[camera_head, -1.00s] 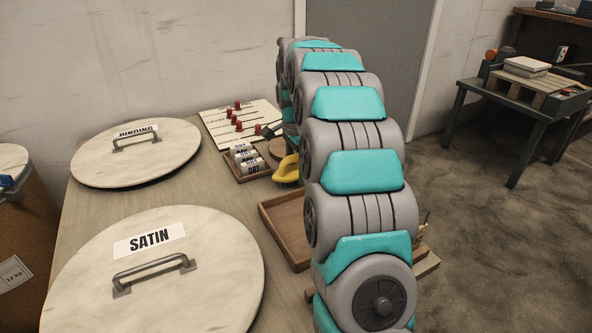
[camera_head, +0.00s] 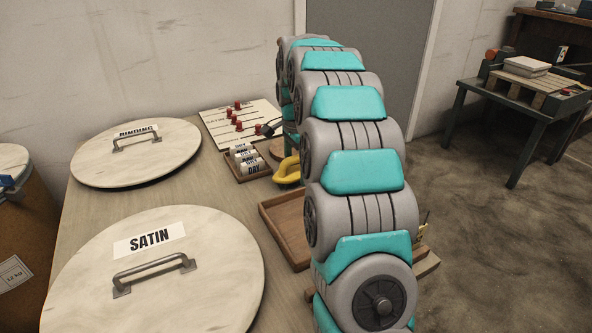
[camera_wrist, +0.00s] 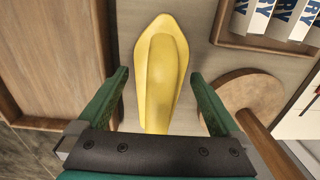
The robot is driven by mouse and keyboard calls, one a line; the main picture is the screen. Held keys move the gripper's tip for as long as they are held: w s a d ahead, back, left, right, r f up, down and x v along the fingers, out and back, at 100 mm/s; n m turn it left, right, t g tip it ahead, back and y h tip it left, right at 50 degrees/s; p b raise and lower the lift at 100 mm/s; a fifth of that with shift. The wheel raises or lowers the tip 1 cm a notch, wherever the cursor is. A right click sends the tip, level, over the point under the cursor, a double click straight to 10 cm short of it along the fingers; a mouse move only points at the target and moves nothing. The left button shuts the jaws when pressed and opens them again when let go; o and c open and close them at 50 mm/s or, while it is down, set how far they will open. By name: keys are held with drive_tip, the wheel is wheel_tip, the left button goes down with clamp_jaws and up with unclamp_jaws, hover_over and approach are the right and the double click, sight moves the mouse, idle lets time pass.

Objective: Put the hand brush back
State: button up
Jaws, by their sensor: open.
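A long yellow object (camera_wrist: 160,75), pointed at its far end with a raised ridge along the middle, lies on the table in the wrist view. It looks like the hand brush, but no bristles show, so I cannot be sure. It also shows in the head view (camera_head: 287,171), partly behind my arm. My gripper (camera_wrist: 158,77) is open, its two green fingers to the left and right of the yellow object with a gap on each side. The object's near end is hidden under the gripper's dark crossbar.
A wooden tray (camera_head: 270,206) lies left of my arm. A small rack (camera_head: 232,167) holds several white rolls labelled DRY. A round wooden piece (camera_wrist: 245,92) is close to the right finger. Two large lids, SATIN (camera_head: 205,235) and BINDING (camera_head: 90,165), cover the left side.

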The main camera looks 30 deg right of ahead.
wheel_tip(320, 180, up, 11)
drive_tip(key=shift+f+p, duration=0.1)
drive_tip(key=shift+p, duration=0.2)
drive_tip(key=shift+r, duration=0.25)
